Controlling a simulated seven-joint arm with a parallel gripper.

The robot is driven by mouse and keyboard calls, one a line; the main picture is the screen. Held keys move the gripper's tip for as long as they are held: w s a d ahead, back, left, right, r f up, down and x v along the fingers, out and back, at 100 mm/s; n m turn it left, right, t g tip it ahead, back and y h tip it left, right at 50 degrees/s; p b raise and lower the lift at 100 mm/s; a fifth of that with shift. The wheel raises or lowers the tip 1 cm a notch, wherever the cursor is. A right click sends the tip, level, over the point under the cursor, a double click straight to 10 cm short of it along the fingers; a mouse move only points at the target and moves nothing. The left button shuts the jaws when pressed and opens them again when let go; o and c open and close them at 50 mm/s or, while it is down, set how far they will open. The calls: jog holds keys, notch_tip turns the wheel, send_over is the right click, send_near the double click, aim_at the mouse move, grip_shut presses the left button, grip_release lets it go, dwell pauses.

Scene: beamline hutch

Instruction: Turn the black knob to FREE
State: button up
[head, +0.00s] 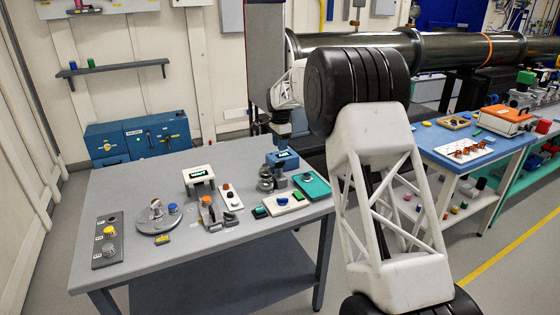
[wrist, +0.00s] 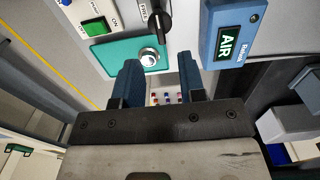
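The black knob (wrist: 163,25), with a long handle, shows at the top of the wrist view, between a teal plate and the AIR box. A white label (wrist: 144,10) with dark lettering lies beside it; its text is hard to read. In the head view a metal fixture (head: 265,180) stands about there, and I cannot make out the knob clearly. My gripper (wrist: 160,80) is open and empty, its two blue fingers apart, short of the knob in the picture. In the head view my gripper (head: 281,128) hangs above the blue AIR box.
The blue AIR box (wrist: 231,32) and the teal plate (wrist: 108,58) with a silver round knob (wrist: 149,57) flank the black knob. A white panel with a green button (wrist: 95,27) lies left. The grey table (head: 215,250) has clear room at its front.

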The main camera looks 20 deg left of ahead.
aim_at(278, 165)
jog(key=shift+f, duration=3.8)
grip_shut()
